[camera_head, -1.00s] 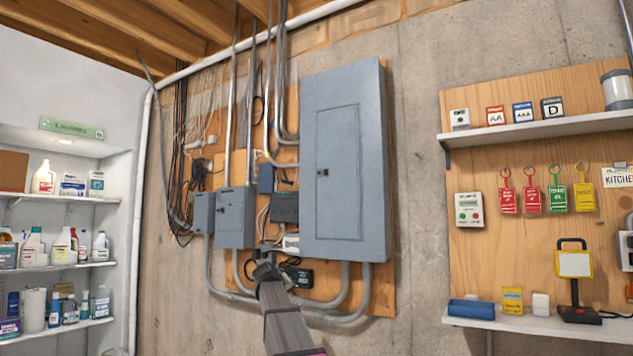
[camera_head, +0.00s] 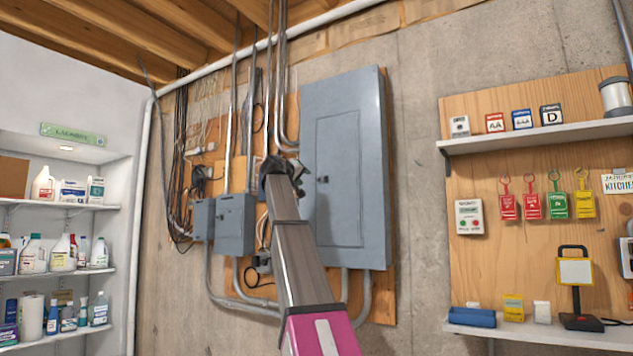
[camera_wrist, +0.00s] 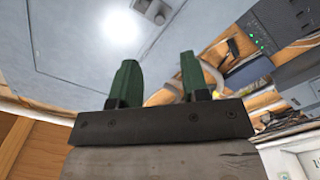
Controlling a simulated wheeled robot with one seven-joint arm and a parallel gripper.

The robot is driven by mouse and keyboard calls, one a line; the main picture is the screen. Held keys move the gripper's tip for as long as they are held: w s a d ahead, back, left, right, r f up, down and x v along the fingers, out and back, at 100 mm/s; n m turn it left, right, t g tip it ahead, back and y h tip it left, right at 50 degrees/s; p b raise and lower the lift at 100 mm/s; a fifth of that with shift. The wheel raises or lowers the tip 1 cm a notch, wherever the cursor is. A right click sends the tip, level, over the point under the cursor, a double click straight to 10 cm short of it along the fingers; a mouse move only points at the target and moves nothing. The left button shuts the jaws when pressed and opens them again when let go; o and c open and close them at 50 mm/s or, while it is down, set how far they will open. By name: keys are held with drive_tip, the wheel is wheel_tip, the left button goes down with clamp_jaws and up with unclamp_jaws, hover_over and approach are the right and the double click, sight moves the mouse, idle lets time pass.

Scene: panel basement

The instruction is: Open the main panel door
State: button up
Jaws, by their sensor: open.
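The main panel (camera_head: 370,150) is a large grey metal box on the wall. Its inset door (camera_head: 338,215) lies flush and looks closed, with a small dark latch (camera_head: 323,180) on its left edge. In the wrist view, the pale panel face (camera_wrist: 60,50) fills the upper left, and the latch (camera_wrist: 150,10) is at the top edge, cut off. My gripper (camera_head: 281,166) is raised just left of the panel in the head view. In the wrist view its two green fingers (camera_wrist: 160,78) stand apart with nothing between them. The gap from fingers to latch is unclear.
Conduits (camera_head: 283,60) run up the wall above my gripper. A smaller grey box (camera_head: 235,222) hangs to the left. A shelf (camera_head: 540,134) and hanging tags (camera_head: 532,205) are at right. Laundry shelves (camera_head: 60,205) are at left. Bare concrete separates the panel from the right board.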

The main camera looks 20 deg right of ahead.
sight(317, 180)
drive_tip(key=x, duration=1)
drive_tip(key=shift+w+d, duration=0.3)
clamp_jaws()
